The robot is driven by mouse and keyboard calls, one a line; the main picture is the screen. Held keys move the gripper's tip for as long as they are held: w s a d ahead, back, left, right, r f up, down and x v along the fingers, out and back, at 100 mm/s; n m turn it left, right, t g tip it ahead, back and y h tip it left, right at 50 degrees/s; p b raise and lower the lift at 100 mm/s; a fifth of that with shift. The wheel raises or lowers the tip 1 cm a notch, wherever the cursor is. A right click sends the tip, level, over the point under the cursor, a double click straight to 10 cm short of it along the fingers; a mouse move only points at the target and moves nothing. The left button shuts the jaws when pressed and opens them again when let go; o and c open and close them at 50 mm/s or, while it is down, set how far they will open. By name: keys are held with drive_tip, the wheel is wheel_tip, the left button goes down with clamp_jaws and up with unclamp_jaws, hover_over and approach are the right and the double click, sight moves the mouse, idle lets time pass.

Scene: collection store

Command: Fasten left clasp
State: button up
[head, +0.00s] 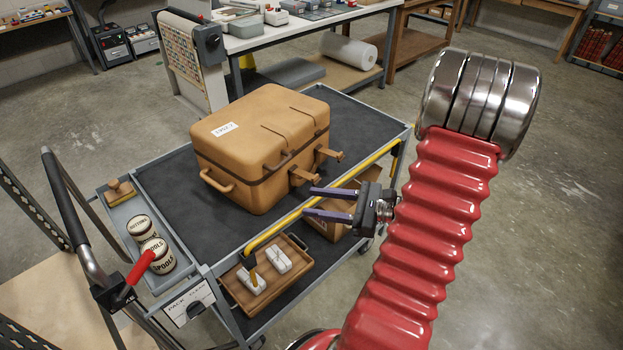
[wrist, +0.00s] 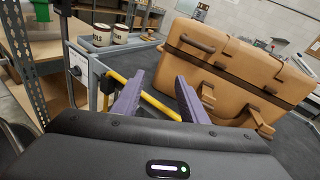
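A tan case (head: 262,140) stands shut on the cart's dark top, with a white label and a handle at its left end. Two tan clasps stick out from its front face: the left clasp (head: 303,176) and the right clasp (head: 328,154). In the wrist view, the left clasp (wrist: 207,95) is just right of my fingers and the right clasp (wrist: 259,122) is further right. My gripper (head: 307,203) has purple fingers, spread apart and empty. In the head view it is in front of the case, near the cart's yellow rail and below the left clasp, apart from it.
The yellow rail (head: 330,197) runs along the cart's near edge, close to my gripper. A wooden tray (head: 236,293) with white blocks and a brown box lie on the lower shelf. Tins (head: 157,256) stand in a side tray at left. The cart top around the case is clear.

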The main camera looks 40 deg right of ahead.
sight(311, 178)
drive_tip(key=s+d+f+m+t+h, duration=0.3)
drive_tip(key=d+m, duration=0.3)
drive_tip(key=d, duration=0.3)
drive_tip(key=shift+s+d+t+h, duration=0.15)
drive_tip(key=shift+s+t+h, duration=0.25)
drive_tip(key=shift+h, duration=0.4)
drive_tip(key=w+a, duration=0.1)
drive_tip(key=w, duration=0.8)
drive_tip(key=w+a, duration=0.1)
drive_tip(key=w, duration=0.3)
drive_tip(key=shift+w+a, duration=0.3)
drive_tip(key=shift+c, duration=0.3)
clamp_jaws()
drive_tip(key=shift+a, duration=0.2)
drive_tip(key=shift+s+d, duration=0.1)
drive_tip(key=shift+d, duration=0.15)
